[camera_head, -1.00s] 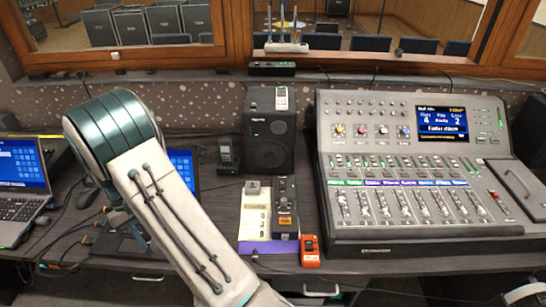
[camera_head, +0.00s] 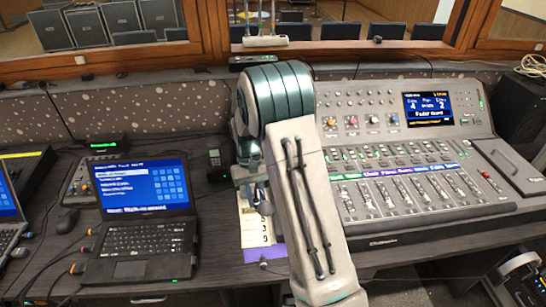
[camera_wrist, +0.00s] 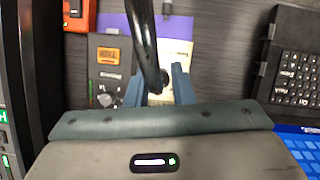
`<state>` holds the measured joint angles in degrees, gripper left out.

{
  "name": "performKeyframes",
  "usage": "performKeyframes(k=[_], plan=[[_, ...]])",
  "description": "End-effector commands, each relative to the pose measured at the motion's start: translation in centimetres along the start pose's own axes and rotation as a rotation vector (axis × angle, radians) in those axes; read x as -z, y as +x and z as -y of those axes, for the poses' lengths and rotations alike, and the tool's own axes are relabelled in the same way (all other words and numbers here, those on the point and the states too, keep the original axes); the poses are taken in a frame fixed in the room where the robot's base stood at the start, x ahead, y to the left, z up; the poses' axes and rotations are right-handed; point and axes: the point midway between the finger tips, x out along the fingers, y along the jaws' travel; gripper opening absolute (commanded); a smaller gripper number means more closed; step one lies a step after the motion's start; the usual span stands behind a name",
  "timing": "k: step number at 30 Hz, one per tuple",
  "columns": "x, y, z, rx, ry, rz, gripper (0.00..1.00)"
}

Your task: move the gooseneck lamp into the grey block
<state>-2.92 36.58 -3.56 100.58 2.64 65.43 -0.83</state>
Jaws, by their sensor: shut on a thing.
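My gripper (camera_wrist: 163,88) shows in the wrist view with its blue fingers closed on a glossy black curved tube, the gooseneck lamp (camera_wrist: 147,40). The tube rises from between the fingers to the top edge of the picture. Its ends cannot be made out. In the head view my gripper (camera_head: 258,197) is over the desk, left of the mixing console, partly behind my arm, and the lamp cannot be made out there. A pale grey block (camera_head: 265,41) with several upright rods stands on the window ledge at the back, apart from my gripper.
The mixing console (camera_head: 420,205) fills the desk's right side. A laptop (camera_head: 140,210) is open on the left. Below my gripper are a dark box with an orange label (camera_wrist: 108,56), a red device (camera_wrist: 76,14) and a purple sheet (camera_wrist: 180,27). The window frame (camera_head: 110,62) runs along the back.

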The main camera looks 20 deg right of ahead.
Motion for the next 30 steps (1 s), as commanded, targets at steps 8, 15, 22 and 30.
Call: performKeyframes(k=[8,15,22,30], plan=[[4.7,-0.9,0.5,0.180,0.429,0.001,0.00],[10.5,-2.9,0.6,0.415,0.990,-0.001,0.00],[14.8,-4.6,0.1,0.590,1.413,-0.001,0.00],[16.7,-5.5,-0.2,0.668,1.610,0.000,0.00]])
